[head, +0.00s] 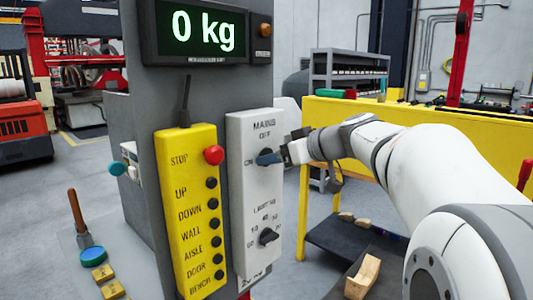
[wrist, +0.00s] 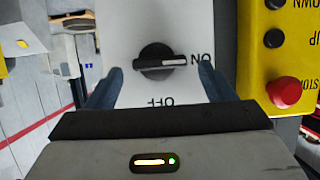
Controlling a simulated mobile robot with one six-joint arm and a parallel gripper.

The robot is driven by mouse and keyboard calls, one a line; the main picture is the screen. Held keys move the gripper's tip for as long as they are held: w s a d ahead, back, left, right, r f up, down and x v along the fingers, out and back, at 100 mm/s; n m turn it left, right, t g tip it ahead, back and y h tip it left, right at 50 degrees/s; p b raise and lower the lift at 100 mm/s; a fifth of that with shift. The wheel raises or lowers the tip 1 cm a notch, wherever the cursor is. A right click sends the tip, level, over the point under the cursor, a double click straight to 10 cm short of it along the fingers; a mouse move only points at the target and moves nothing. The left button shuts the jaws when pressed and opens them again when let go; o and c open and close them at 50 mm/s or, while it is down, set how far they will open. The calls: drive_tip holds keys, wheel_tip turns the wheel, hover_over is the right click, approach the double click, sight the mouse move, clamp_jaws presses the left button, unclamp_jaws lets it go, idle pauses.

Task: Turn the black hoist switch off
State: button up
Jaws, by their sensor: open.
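The black hoist switch (wrist: 154,56) is a round rotary knob with a raised bar on the white mains panel (head: 242,198). In the wrist view, which is upside down, the white mark on its bar points right toward the word ON. OFF is printed below it there. My gripper (wrist: 161,72) is open, with one blue finger to the left of the knob and one to the right. No contact with the knob can be seen. In the head view my gripper (head: 276,156) is at the panel's upper part and hides most of the switch.
A second black knob (head: 268,236), marked for lighting, sits lower on the panel. A yellow pendant box (head: 188,225) with black buttons and a red stop button (head: 214,155) is close on the left. A display (head: 203,32) reading 0 kg is above.

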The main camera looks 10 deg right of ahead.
drive_tip(key=shift+w+a+f, duration=0.1)
drive_tip(key=shift+w+a, duration=0.05)
drive_tip(key=shift+w, duration=0.05)
drive_tip(key=c, duration=1)
